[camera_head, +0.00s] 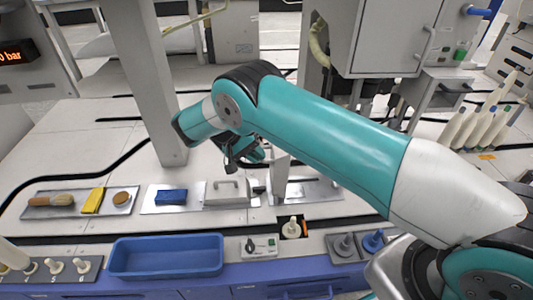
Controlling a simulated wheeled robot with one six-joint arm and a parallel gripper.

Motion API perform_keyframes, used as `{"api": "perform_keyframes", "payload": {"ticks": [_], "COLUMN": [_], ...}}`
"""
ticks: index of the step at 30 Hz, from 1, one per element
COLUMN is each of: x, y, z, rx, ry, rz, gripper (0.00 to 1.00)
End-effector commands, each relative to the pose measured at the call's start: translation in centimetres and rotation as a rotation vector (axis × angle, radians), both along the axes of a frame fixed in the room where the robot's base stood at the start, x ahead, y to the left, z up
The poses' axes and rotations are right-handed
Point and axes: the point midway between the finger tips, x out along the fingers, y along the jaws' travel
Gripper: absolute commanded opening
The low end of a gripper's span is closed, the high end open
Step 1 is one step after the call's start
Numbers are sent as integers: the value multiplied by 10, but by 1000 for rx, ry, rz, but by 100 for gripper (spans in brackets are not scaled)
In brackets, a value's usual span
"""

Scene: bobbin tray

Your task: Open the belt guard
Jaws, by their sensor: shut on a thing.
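A light grey box-like cover with a bar handle (226,192) sits on a metal plate in the middle of the worktop. It looks like the belt guard, but I cannot tell for sure. My gripper (232,166) points down just above and behind the handle in the head view. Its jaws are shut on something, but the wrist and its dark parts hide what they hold. A pale upright piece (281,175) stands just right of the cover, partly hidden by my arm; I cannot tell whether it belongs to the guard.
A blue block (171,197) lies left of the cover. Further left, a tray (66,213) holds a brush, a yellow item and a round item. A blue bin (165,272), a switch box (260,248) and a pale bobbin (292,227) are in front. A grey post (150,80) rises behind.

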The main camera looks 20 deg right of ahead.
Motion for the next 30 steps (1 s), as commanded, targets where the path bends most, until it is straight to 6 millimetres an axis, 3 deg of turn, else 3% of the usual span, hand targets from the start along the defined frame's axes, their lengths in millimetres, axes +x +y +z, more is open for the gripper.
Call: {"api": "perform_keyframes", "payload": {"ticks": [1,23,24,27,30], "x": [-1,0,0,1,1], "y": [-4,3,3,4,6], "z": [-18,-22,-22,-22,-21], "rx": [-6,-12,-12,-12,-10], "ry": [15,20,20,20,19], "rz": [9,2,2,3,7], "gripper": [0,0,16,39,41]}}
